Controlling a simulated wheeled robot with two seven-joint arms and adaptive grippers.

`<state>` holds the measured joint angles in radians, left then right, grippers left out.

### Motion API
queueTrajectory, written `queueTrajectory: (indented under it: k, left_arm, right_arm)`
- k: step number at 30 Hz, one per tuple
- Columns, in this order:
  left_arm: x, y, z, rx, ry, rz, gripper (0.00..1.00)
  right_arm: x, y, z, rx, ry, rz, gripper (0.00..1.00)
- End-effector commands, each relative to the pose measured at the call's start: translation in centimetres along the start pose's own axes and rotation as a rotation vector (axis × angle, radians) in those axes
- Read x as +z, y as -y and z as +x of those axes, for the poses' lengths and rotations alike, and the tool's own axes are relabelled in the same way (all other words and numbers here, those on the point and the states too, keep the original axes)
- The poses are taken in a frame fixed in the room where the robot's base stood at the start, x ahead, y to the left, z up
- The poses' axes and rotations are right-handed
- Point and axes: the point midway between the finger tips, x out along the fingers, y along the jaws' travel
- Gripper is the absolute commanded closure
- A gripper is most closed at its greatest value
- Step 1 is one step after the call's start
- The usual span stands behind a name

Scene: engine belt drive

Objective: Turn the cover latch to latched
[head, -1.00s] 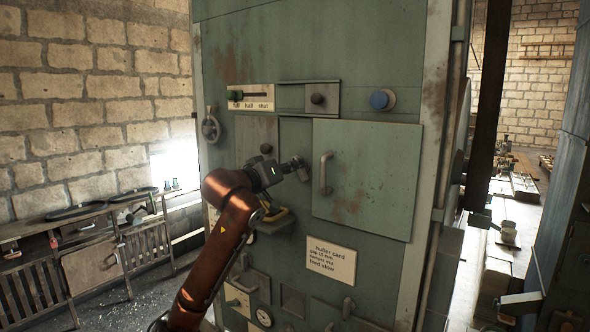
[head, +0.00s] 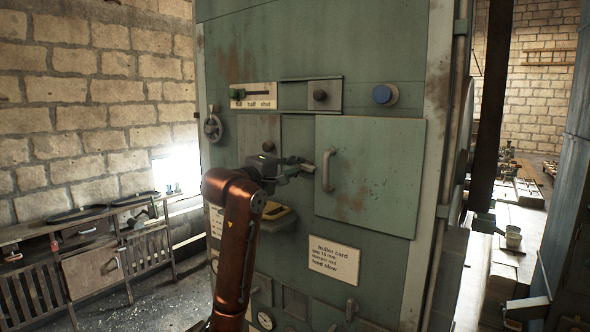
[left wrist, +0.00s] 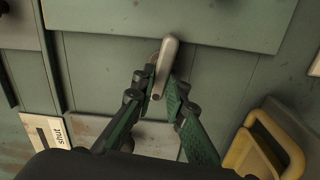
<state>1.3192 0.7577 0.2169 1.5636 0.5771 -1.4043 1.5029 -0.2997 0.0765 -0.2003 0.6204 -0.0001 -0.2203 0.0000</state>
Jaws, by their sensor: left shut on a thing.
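The cover (head: 385,165) is a flat green, rust-stained panel with a bar handle (head: 327,170), and lies flush on the cabinet front. The cover latch (left wrist: 166,62) is a grey rounded lever at the cover's edge, clearest in the left wrist view. One end reaches the cover's edge and seems to overlap it slightly. My left gripper (head: 298,168) is left of the bar handle. In the left wrist view its fingers (left wrist: 161,88) are shut on the latch from both sides. In the head view the gripper mostly hides the latch. My right gripper is not seen.
A yellow handle (left wrist: 262,145) sticks out below the latch. A paper card (head: 334,260) is under the cover. A bench (head: 90,240) stands left.

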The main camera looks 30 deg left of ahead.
Motion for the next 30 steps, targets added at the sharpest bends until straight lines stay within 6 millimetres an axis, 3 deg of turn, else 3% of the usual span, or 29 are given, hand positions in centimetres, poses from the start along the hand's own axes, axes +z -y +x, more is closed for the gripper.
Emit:
queueTrajectory:
  k: [10, 27, 28, 30]
  left_arm:
    - [0.06, 0.12, 0.05, 0.002, 0.001, -0.145, 1.00]
    - [0.02, 0.05, -0.01, 0.003, 0.000, -0.173, 1.00]
    - [0.01, 0.05, -0.01, 0.003, 0.000, -0.173, 0.86]
    - [0.01, 0.05, 0.00, 0.003, 0.000, -0.172, 0.81]
  right_arm:
    - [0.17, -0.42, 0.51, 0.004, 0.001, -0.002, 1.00]
    - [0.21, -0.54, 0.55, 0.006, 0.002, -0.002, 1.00]
    - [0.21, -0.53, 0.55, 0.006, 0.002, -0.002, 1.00]
    - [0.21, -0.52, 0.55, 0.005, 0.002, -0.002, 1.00]
